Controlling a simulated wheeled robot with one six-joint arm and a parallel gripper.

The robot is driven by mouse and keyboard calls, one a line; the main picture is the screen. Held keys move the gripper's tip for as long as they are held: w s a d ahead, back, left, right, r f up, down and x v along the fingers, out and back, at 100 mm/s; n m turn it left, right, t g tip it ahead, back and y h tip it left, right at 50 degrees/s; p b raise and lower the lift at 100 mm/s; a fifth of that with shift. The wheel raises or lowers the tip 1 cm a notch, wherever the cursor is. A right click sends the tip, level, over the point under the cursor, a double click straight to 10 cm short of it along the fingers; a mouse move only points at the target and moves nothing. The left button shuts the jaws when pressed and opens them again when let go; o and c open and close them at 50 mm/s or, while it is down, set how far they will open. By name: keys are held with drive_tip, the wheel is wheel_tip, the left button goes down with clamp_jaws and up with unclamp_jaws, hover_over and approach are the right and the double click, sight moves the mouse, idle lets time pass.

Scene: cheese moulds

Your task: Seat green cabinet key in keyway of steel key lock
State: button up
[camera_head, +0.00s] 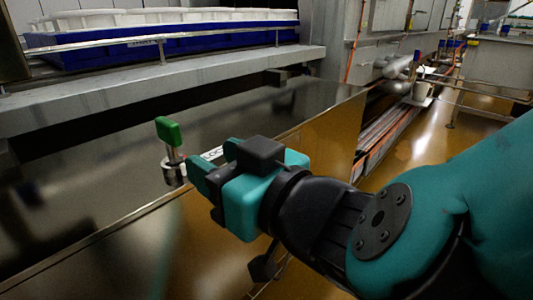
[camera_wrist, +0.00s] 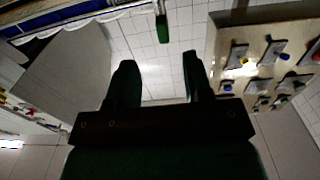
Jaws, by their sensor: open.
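The green cabinet key (camera_head: 168,131) stands upright, with its green head on top and its metal shank below. The shank's lower end meets the steel key lock (camera_head: 173,172) on the dark metal counter; I cannot tell how deep it sits. My gripper (camera_head: 203,182) is just right of the lock, its teal fingers partly in front of it. In the wrist view, the key's green head (camera_wrist: 162,28) shows beyond and between the fingertips of my open gripper (camera_wrist: 160,70). Nothing shows between the fingers. The keyway is hidden.
A white label (camera_head: 213,153) lies on the counter (camera_head: 262,108) behind my gripper. A blue tray (camera_head: 170,36) with white moulds stands on the shelf at the back. In the wrist view, a beige panel (camera_wrist: 232,30) with several coloured items is at right.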

drive_tip(key=b+v, duration=0.6)
drive_tip(key=b, duration=0.1)
drive_tip(key=shift+s+b, duration=0.2)
drive_tip(key=shift+b, duration=0.15)
drive_tip(key=shift+d, duration=0.15)
idle(0.3)
drive_tip(key=w+d+f+m+g+h+p, duration=0.1)
drive_tip(key=w+d+m+g+h+p, duration=0.15)
drive_tip(key=d+g+h+p, duration=0.75)
drive_tip(key=s+d+r+g+p, duration=0.2)
drive_tip(key=s+d+r+p, duration=0.3)
drive_tip(key=p, duration=0.4)
wheel_tip(320, 180, up, 36)
drive_tip(key=s+p, duration=0.1)
drive_tip(key=p, duration=3.6)
drive_tip(key=shift+d+y+p, duration=0.3)
drive_tip(key=shift+d, duration=0.15)
